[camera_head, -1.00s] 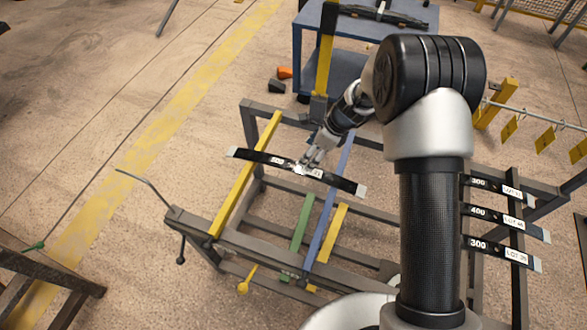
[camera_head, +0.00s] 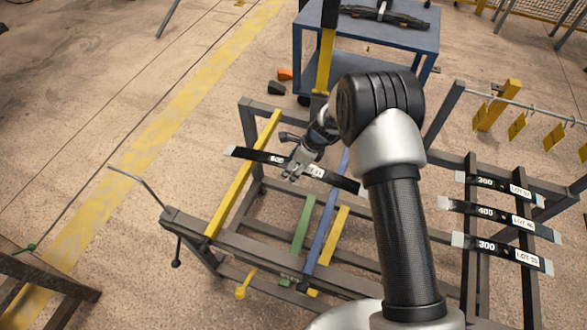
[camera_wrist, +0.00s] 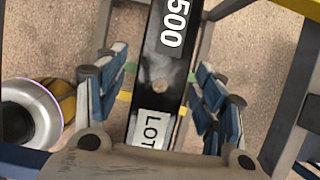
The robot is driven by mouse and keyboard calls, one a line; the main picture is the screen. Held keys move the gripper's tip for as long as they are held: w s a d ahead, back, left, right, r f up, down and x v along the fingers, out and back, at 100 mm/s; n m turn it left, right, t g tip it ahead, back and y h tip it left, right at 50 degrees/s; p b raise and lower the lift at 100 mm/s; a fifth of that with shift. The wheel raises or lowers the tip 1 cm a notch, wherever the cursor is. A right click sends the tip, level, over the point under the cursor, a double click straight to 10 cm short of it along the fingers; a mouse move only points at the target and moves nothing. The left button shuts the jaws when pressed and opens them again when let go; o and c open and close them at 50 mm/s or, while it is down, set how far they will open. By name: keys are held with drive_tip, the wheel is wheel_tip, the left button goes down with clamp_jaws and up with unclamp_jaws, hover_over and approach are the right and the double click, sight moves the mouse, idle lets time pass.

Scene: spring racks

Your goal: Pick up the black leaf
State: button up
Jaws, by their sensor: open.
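The black leaf (camera_head: 262,156), marked 500 with a white LOT label and pale tips, lies across the yellow and blue bars of the grey frame. In the wrist view the leaf (camera_wrist: 172,60) runs lengthwise between my fingers, with a small hole between its two labels. My gripper (camera_head: 296,172) is over the middle of the leaf. In the wrist view my gripper (camera_wrist: 160,78) is open, with blue-padded fingers on both sides of the leaf and visible gaps on each side. Part of the leaf is hidden behind my gripper.
A rack at the right holds black leaves marked 300 (camera_head: 490,182), 400 (camera_head: 488,211) and 300 (camera_head: 490,245). A blue table (camera_head: 350,40) stands behind the frame. Floor at the left is mostly clear.

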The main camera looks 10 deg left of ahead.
drive_tip(key=shift+r, duration=0.1)
drive_tip(key=c, duration=1.2)
drive_tip(key=shift+w+r, duration=0.1)
drive_tip(key=shift+r, duration=0.05)
drive_tip(key=shift+c, duration=0.4)
